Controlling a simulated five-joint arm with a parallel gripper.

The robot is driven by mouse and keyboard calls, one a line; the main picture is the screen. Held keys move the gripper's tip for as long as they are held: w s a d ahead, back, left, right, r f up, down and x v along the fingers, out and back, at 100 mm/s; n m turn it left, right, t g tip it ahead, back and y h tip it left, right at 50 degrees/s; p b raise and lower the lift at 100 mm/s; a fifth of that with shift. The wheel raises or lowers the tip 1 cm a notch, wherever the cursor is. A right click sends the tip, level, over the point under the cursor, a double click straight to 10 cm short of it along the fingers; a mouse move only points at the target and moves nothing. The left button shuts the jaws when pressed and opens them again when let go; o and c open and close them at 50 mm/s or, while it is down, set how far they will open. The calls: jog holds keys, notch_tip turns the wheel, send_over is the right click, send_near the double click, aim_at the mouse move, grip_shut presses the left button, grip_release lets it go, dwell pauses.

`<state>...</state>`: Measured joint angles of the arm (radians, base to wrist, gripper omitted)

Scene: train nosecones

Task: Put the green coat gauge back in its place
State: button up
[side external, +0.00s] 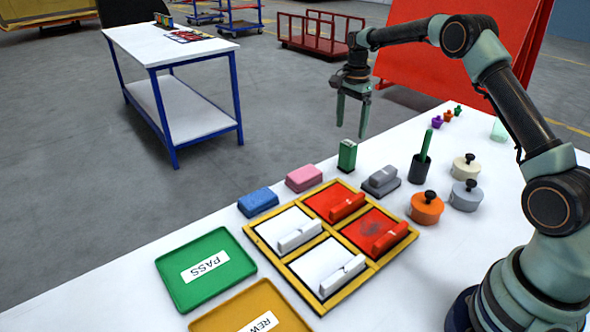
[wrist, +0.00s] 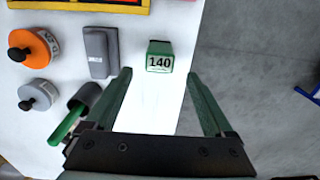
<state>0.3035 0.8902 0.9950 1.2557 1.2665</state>
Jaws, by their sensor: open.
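The green coat gauge (side external: 347,155) is a small upright green block standing on the white table, behind the yellow-framed panel tray. In the wrist view its top face (wrist: 160,57) reads 140. My gripper (side external: 352,117) is open and empty, pointing down above the table's far side, apart from the gauge. In the wrist view the gauge lies just ahead of my open fingertips (wrist: 159,78), roughly centred between them. A grey block on a darker grey base (side external: 382,180) stands beside the gauge; it also shows in the wrist view (wrist: 100,54). Which spot is the gauge's place is not clear.
A dark cup (side external: 420,168) holds a green stick. Orange (side external: 426,208), grey (side external: 466,195) and cream (side external: 466,167) knobbed pots stand at right. Pink (side external: 304,178) and blue (side external: 258,202) blocks are left. The yellow-framed tray (side external: 262,243) and green PASS tray (side external: 178,286) lie in front.

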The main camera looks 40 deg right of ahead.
jog(key=shift+r, duration=0.35)
jog(key=s+a+r+n+t, duration=0.3)
jog(key=s+a+r+n, duration=0.55)
jog(key=r, duration=0.45)
jog(key=s+a+n+t, duration=0.1)
jog(key=s+a+n, duration=0.3)
jog(key=s, duration=0.3)
jog(key=s+a+f+n+t, duration=0.1)
jog(key=s+a+n, duration=0.3)
jog(key=s, duration=0.4)
jog(key=shift+s+n+t, duration=0.25)
jog(key=shift+n+t, duration=0.05)
jog(key=shift+n, duration=0.45)
